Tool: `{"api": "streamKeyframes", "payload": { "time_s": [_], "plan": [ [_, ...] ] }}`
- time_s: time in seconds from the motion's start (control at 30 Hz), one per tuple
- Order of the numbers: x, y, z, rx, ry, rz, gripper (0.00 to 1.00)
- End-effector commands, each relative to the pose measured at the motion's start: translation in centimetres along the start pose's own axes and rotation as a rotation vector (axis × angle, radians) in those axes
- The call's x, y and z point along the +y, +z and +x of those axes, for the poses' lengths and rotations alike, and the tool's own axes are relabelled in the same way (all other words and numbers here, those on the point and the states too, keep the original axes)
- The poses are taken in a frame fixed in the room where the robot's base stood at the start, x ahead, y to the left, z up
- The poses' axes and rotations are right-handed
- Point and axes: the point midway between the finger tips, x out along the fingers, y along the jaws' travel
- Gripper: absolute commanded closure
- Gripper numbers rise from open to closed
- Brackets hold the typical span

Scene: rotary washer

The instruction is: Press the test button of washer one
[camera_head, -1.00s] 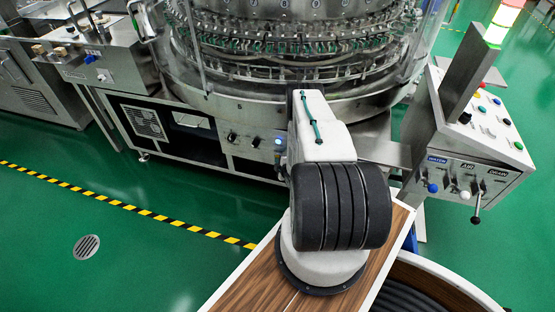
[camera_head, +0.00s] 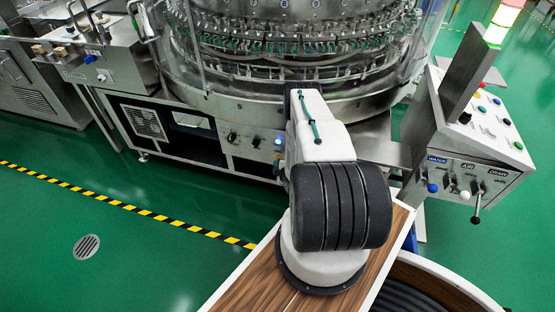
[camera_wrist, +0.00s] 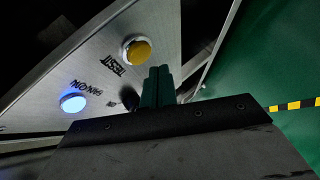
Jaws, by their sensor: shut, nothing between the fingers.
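The round yellow button (camera_wrist: 137,49) marked TEST sits on a pale metal panel (camera_wrist: 107,72) in the wrist view. My gripper (camera_wrist: 160,72) has its green fingers shut and empty. The fingertips are just below and right of the yellow button in the picture; I cannot tell whether they touch the panel. A lit blue-white button (camera_wrist: 73,103) sits lower left on the same panel.
A control box (camera_head: 470,170) with levers and a lit signal tower (camera_head: 500,22) stands at the right. Dark knobs (camera_head: 231,137) and a lit button (camera_head: 279,141) are on the washer's lower front. Green floor (camera_head: 130,240) with a yellow-black stripe (camera_head: 130,207) is clear at the left.

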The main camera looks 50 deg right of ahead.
Motion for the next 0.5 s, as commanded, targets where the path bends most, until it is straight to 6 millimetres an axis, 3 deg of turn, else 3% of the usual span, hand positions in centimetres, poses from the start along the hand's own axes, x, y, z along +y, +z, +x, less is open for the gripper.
{"api": "streamKeyframes", "payload": {
  "time_s": [0.5],
  "plan": [
    [-2.2, -2.1, -3.0, 0.000, -0.001, 0.000, 1.00]
  ]
}}
